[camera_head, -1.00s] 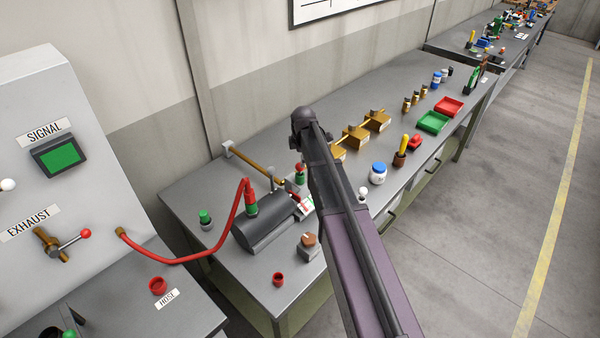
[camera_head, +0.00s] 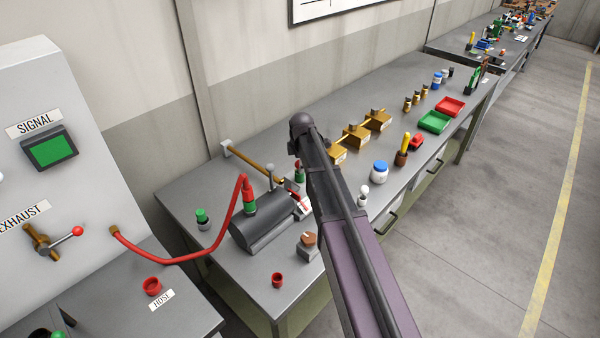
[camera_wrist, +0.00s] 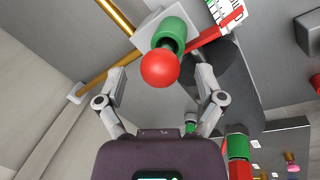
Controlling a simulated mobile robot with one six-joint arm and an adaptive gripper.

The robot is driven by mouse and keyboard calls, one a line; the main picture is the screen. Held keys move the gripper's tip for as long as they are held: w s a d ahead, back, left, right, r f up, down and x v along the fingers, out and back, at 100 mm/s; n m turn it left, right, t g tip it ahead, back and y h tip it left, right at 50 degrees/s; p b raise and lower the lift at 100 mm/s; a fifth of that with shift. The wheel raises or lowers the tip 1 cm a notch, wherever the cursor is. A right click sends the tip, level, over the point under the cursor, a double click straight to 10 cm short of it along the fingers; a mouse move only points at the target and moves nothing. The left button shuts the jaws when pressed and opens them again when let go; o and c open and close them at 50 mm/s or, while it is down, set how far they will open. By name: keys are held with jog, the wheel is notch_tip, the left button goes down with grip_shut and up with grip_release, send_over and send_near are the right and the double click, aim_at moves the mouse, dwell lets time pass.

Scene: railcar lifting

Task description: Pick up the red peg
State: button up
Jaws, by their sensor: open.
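A red round-headed piece with a green collar, which I take for the red peg (camera_wrist: 160,69), stands between the fingers in the wrist view. In the head view it looks like the small red-and-green piece (camera_head: 299,171) on the bench, just left of my arm. My gripper (camera_wrist: 161,76) is open, with one finger on each side of the red head and visible gaps. The gripper is hidden in the head view.
A red lever with a white tag (camera_head: 301,205) lies close by. A dark cylinder (camera_head: 266,226) carries a red-and-green hose coupling (camera_head: 249,196). A brass rod (camera_head: 250,160) runs behind.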

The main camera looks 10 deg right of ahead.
jog(key=shift+w+f+b, duration=0.15)
jog(key=shift+f+b, duration=0.15)
jog(key=shift+f, duration=0.25)
grip_shut()
dwell(0.4)
